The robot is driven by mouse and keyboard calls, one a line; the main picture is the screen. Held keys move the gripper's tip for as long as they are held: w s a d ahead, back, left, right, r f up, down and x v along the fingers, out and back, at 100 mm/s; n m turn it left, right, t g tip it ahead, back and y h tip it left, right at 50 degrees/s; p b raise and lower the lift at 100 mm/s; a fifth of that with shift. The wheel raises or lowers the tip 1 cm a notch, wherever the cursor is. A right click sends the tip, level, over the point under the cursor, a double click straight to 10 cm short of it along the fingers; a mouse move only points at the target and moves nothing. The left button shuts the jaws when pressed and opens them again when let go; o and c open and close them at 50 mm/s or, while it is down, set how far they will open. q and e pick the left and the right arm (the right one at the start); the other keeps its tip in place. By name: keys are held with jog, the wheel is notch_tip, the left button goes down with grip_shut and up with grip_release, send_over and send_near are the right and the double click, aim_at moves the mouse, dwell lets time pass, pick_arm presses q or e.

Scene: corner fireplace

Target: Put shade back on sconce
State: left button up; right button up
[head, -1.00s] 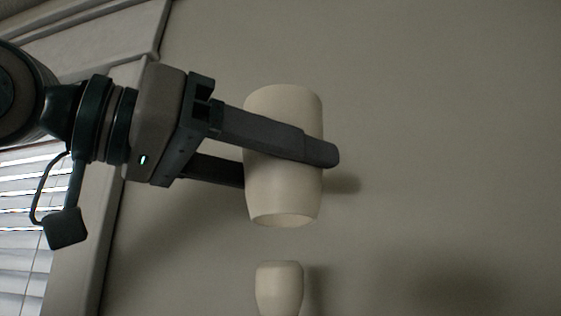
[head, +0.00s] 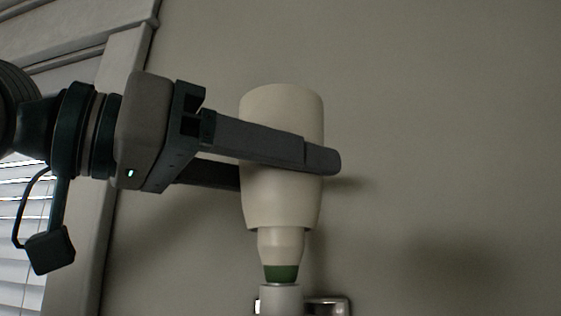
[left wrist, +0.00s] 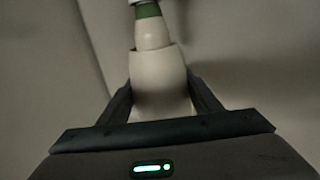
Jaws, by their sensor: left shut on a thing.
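The cream shade (head: 281,205) is upright in the head view, held between the fingers of my left gripper (head: 320,165). The sconce on the wall has a cream upper part (head: 280,246), a green band (head: 280,273) and a pale base (head: 281,298). The shade's lower rim overlaps the top of the cream part; whether they touch I cannot tell. The left wrist view shows the shade (left wrist: 160,85) between my fingers, with the cream part (left wrist: 151,34) and green band (left wrist: 147,11) beyond its rim. My right gripper is out of view.
A plain wall (head: 440,140) stands behind the sconce, with free room to the right. A shiny metal plate (head: 335,306) is at the sconce's base. A window with blinds (head: 18,210) and its pale frame (head: 92,240) are at the left.

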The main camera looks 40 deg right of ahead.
aim_at(260, 251)
pick_arm(q)
jog(key=shift+f+b, duration=0.7)
jog(key=shift+f, duration=0.25)
jog(key=shift+f+b, duration=1.55)
jog(key=shift+f, duration=0.6)
jog(key=shift+f+b, duration=0.3)
jog(key=shift+f, duration=0.35)
jog(key=o, duration=0.9)
jog(key=shift+c, duration=0.2)
jog(key=shift+a, duration=0.1)
